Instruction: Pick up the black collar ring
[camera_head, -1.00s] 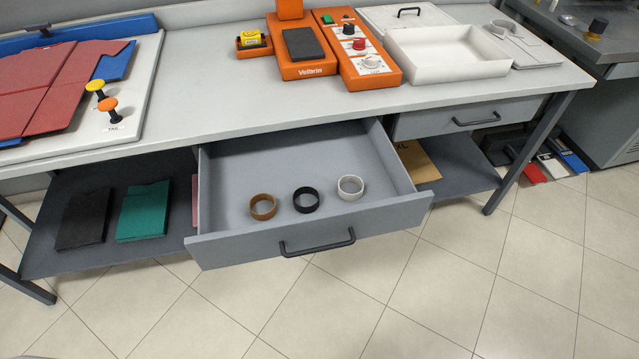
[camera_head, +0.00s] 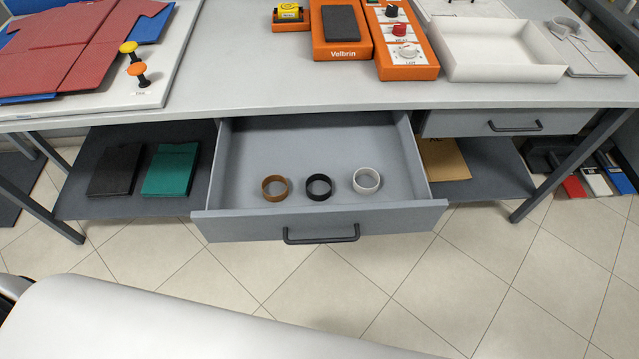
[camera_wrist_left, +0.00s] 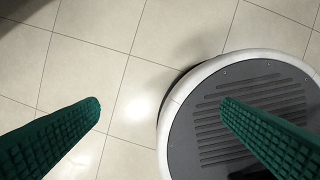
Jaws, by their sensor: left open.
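The black collar ring (camera_head: 319,187) stands in the open drawer (camera_head: 320,222), between a brown ring (camera_head: 275,188) on its left and a white ring (camera_head: 366,181) on its right. The rings are apart from each other, near the drawer's front. In the left wrist view my left gripper (camera_wrist_left: 160,105) is open and empty, with green ribbed fingers spread over the floor and my round base. Neither gripper shows in the head view. My right gripper is not in view.
The drawer's front handle (camera_head: 321,235) faces me. The tabletop (camera_head: 260,90) above holds an orange machine (camera_head: 341,35), a white tray (camera_head: 497,50) and a board with red folded pieces (camera_head: 75,50). A closed drawer (camera_head: 500,122) is at right. The tiled floor in front is clear.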

